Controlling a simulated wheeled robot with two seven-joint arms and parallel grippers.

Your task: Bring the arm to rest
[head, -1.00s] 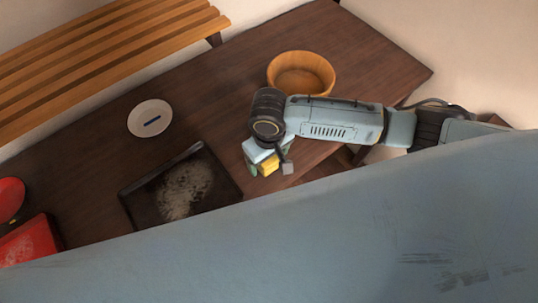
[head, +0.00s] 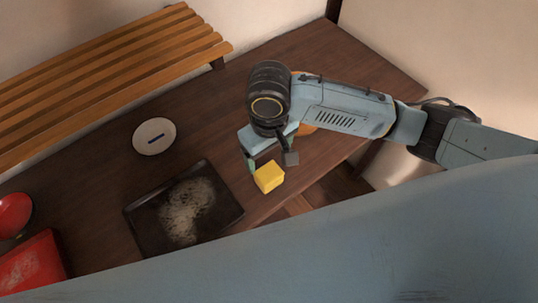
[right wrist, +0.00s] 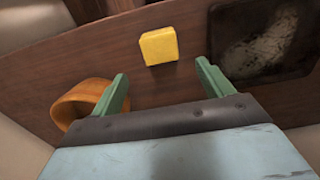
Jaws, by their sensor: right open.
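My right gripper (head: 271,163) is open and empty above the dark wooden table (head: 90,128). In the right wrist view its two green fingers (right wrist: 162,78) stand wide apart. A yellow block (head: 269,178) sits near the table's front edge. In the right wrist view the yellow block (right wrist: 159,46) lies just beyond the fingertips, clear of both. My left gripper is out of view.
A black tray (head: 140,228) lies left of the block. A white dish (head: 166,141) with a dark blue mark stands behind it. My right arm mostly hides a wooden bowl (head: 306,129), clear in the wrist view (right wrist: 80,98). Red ware (head: 32,260) is far left.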

